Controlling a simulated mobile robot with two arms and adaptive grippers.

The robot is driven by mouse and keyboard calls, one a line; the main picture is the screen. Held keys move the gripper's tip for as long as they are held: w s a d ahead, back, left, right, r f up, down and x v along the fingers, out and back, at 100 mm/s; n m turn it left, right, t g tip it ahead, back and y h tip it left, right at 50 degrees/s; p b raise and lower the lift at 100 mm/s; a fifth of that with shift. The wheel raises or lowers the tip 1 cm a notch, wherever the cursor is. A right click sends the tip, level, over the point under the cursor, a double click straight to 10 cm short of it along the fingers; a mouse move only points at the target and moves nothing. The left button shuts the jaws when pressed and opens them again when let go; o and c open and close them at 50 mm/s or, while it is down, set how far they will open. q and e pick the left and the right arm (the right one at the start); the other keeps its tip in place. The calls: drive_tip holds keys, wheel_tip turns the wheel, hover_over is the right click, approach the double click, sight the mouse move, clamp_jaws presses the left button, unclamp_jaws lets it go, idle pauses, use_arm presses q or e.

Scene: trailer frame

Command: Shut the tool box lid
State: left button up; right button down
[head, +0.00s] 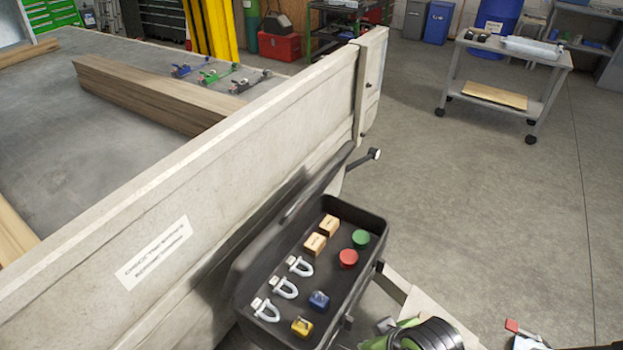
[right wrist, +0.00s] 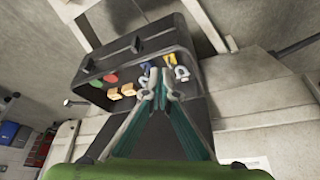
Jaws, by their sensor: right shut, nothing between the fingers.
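The black tool box (head: 372,273) is open beside the trailer's side wall in the head view. Its lid (head: 262,240) stands up on the wall side. Inside lie two tan blocks, a green and a red round piece, three shackles, and a blue and a yellow piece. The box also shows in the right wrist view (right wrist: 165,42), with the dark lid (right wrist: 202,108) behind the fingers. My right gripper (right wrist: 161,74) is shut and empty, its tips in front of the shackles; I cannot tell whether it touches anything. My left gripper is not in view.
The trailer side wall (head: 190,200) runs beside the lid. A dark rod with a pale knob (head: 376,154) sticks out near the box's far end. Wooden beams (head: 150,90) and clamps lie on the trailer bed. Open floor (head: 480,200) lies to the right, with a cart (head: 515,55) beyond.

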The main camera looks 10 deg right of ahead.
drive_tip(key=w+a+r+n+t+y, duration=0.1)
drive_tip(key=w+a+r+n+y, duration=0.15)
drive_tip(key=w, duration=0.75)
drive_tip(key=w+a+r+n+y, duration=0.2)
drive_tip(key=w+a+r+n, duration=0.1)
drive_tip(key=w, duration=0.6)
drive_tip(key=w+d+r+t+y, duration=0.1)
drive_tip(key=w+d+r, duration=0.2)
drive_tip(key=w+r, duration=0.5)
drive_tip(key=w+d+r+t+y, duration=0.1)
drive_tip(key=w+d+r, duration=0.2)
drive_tip(key=w+r, duration=0.5)
drive_tip(key=p, duration=0.3)
hover_over(312, 187)
drive_tip(key=w+a, duration=0.2)
wheel_tip(312, 187, down, 5)
drive_tip(key=shift+a, duration=0.1)
drive_tip(key=shift+s+d+f+p, duration=0.3)
drive_tip(key=shift+d+f, duration=0.05)
drive_tip(key=shift+f, duration=0.2)
drive_tip(key=shift+s+d+f+p, duration=0.25)
drive_tip(key=shift+s+d+f, duration=0.1)
drive_tip(key=shift+f, duration=0.2)
drive_tip(key=shift+s+d+f, duration=0.3)
drive_tip(key=shift+s+d, duration=0.05)
drive_tip(key=shift+d, duration=0.05)
drive_tip(key=shift+a+f, duration=0.1)
